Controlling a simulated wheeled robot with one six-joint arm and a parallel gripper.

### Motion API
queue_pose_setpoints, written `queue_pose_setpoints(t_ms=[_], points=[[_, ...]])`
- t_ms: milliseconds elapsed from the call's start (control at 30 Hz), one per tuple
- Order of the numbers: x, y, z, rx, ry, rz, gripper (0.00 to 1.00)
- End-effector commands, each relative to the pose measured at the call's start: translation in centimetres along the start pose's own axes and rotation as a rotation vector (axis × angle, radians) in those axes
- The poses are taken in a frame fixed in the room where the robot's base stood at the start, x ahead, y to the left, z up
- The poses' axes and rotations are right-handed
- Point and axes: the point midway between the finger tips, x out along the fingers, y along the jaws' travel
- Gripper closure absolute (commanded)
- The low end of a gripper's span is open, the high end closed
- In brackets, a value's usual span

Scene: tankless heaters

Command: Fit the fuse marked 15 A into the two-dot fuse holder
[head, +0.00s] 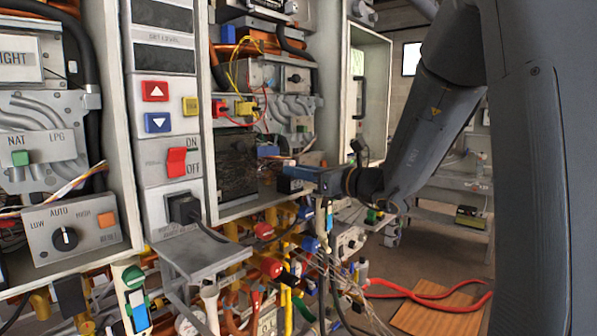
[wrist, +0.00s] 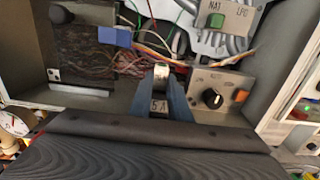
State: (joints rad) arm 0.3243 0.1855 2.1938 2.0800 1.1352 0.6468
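My gripper (wrist: 160,100) is shut on a fuse (wrist: 158,108) in the wrist view. The fuse has a silvery end cap (wrist: 162,72) and a pale label. The label reads "5 A", and a finger may cover a digit before it. In the head view my gripper (head: 288,178) is at the open front of the middle heater's casing, and the fuse cannot be made out there. I cannot make out a two-dot fuse holder in either view.
In the wrist view a blue connector (wrist: 115,36), loose wires (wrist: 150,48) and a knob panel (wrist: 218,95) lie around the fingertips. In the head view a grey shelf (head: 200,255) juts out below the switch panel (head: 165,130). Pipes and cables crowd below.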

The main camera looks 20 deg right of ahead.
Motion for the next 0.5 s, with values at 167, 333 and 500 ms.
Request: queue_pose_setpoints(t_ms=[167,333,500], points=[[0.0,0.0,-0.03,0.0,0.001,0.0,0.65],[0.0,-0.01,-0.02,0.0,0.001,0.0,0.65],[-0.02,0.01,0.35,0.0,0.001,0.0,0.65]])
